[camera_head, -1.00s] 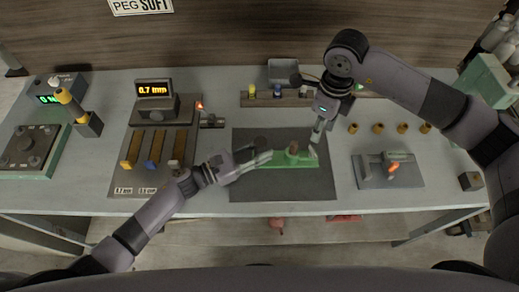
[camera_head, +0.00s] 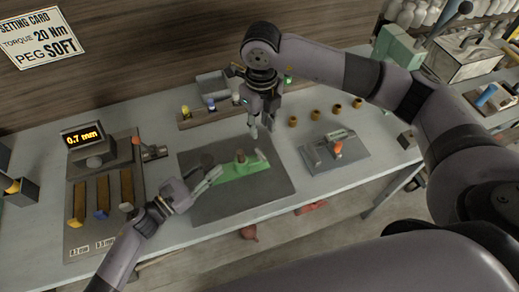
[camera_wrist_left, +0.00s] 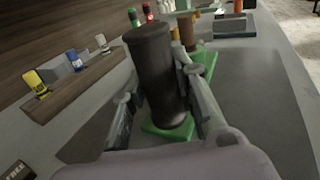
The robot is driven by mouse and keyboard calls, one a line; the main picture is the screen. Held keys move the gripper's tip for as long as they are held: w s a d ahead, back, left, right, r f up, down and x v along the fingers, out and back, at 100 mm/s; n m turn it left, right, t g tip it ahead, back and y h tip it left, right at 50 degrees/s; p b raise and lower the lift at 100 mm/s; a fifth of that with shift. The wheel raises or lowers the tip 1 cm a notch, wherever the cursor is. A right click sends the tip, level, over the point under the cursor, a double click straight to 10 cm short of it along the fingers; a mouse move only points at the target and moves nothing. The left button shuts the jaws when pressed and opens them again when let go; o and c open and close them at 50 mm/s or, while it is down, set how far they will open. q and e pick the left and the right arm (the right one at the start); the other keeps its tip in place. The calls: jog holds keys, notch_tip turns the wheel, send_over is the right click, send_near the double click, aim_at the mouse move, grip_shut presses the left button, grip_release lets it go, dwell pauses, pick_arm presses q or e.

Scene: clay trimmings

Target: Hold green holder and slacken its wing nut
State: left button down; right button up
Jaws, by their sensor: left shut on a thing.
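The green holder (camera_head: 240,171) lies on the dark mat. A brown knob-like part (camera_head: 240,157) stands at its middle, and a small pale part (camera_head: 261,154) at its right end may be the wing nut; I cannot tell. My left gripper (camera_head: 214,174) is at the holder's left end. In the left wrist view its fingers are shut on the upright dark cylinder (camera_wrist_left: 158,75) of the holder, above the green base (camera_wrist_left: 168,130). My right gripper (camera_head: 260,133) points down just behind the holder's right end; its finger gap and any contact are unclear.
The grey mat (camera_head: 225,208) has free room in front. A grey fixture with an orange part (camera_head: 335,150) is at the right. Several brown pegs stand behind it. A gauge reading 0.7 mm (camera_head: 90,145) and a slotted board stand at the left. A rack with small bottles is behind.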

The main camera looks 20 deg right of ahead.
aim_at(261, 153)
jog(key=shift+m, duration=0.3)
notch_tip(261, 153, down, 12)
jog(key=shift+r, duration=0.1)
jog(key=shift+c, duration=0.3)
grip_shut()
dwell(0.4)
